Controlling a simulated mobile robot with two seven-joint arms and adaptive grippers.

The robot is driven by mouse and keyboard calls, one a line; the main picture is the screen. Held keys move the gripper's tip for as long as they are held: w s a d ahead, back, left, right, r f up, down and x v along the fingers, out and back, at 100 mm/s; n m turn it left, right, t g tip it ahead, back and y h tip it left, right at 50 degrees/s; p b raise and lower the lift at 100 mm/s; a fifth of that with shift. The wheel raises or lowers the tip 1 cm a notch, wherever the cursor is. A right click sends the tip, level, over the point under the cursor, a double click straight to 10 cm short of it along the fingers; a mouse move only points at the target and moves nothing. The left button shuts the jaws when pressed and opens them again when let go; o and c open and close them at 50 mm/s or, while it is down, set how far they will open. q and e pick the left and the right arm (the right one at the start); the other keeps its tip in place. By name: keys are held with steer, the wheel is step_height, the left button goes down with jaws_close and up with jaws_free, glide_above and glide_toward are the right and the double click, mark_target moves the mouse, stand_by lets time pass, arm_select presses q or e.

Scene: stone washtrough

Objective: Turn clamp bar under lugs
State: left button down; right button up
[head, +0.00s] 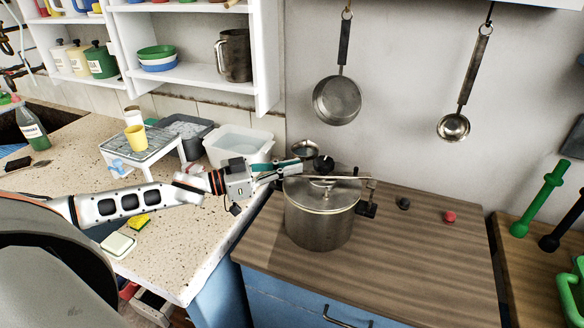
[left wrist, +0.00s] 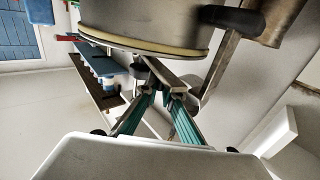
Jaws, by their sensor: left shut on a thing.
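A steel pot (head: 318,225) stands at the left part of the wood-topped counter, with its lid (head: 312,196) on. A flat metal clamp bar (head: 345,178) lies across the top of the lid, with a black knob (head: 323,163) near its middle. My left gripper (head: 292,168) reaches in from the left and is shut on the bar's left end. In the left wrist view, its teal fingers (left wrist: 160,92) close around the bar (left wrist: 163,74) beside the pot rim (left wrist: 140,40). A dark bracket (head: 367,209) sticks out at the pot's right side. How the bar ends sit against the lugs is unclear.
A small round metal pan (head: 305,149) is behind the pot. A white tub (head: 238,146) stands behind my left arm.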

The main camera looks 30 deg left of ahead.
arm_select(q)
steer(key=c, duration=2.2)
jaws_free()
steer(key=shift+v, duration=5.95)
